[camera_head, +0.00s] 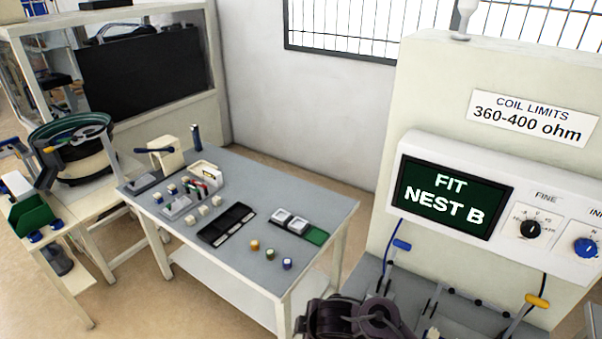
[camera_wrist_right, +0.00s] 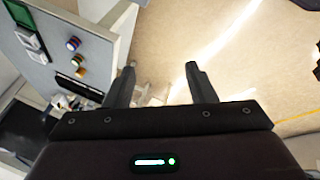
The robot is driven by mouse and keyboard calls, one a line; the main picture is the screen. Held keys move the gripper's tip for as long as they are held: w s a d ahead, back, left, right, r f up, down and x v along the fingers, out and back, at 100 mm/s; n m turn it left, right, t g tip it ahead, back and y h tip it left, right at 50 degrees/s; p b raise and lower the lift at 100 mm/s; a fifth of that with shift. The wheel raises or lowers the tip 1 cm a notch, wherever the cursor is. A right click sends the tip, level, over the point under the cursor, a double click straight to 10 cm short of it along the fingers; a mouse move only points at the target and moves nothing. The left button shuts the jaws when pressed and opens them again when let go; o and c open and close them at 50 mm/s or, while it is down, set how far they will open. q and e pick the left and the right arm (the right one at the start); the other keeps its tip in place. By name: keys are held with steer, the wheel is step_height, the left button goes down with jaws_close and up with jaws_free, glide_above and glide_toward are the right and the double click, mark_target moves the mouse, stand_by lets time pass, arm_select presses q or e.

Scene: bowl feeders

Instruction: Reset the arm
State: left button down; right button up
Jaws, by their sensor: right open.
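My right gripper (camera_wrist_right: 160,72) shows in the right wrist view with its two dark fingers apart and nothing between them. Beyond the fingers there is pale floor. In the head view a dark part of my arm (camera_head: 352,320) rises at the bottom edge, beside the grey table (camera_head: 335,205); its fingertips cannot be made out there. My left gripper is in neither view.
The grey table holds small cubes, a black tray (camera_head: 228,224), a green-ended tray (camera_head: 317,236) and several coloured round parts. A bowl feeder (camera_head: 80,165) stands at the left. A test panel (camera_head: 455,200) reading "FIT NEST B" stands at the right.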

steer(key=s+d+r+m+h, duration=0.2)
steer(key=s+d+r+m, duration=0.3)
steer(key=s+d+m, duration=0.3)
steer(key=s+d+r+m+h, duration=0.1)
steer(key=s+d+r+m, duration=0.4)
steer(key=s+d+m, duration=0.4)
step_height(320, 180, down, 33)
steer(key=d+n+g+b, duration=0.1)
steer(key=n+g+b, duration=0.1)
steer(key=n+b, duration=0.15)
steer(key=s+d+f+g+b, duration=0.1)
steer(key=s+d+f+b, duration=0.1)
steer(key=s+f, duration=1.8)
steer(key=shift+s+d+f+m+b, duration=0.4)
steer(key=shift+d+f, duration=0.4)
steer(key=shift+f, duration=0.15)
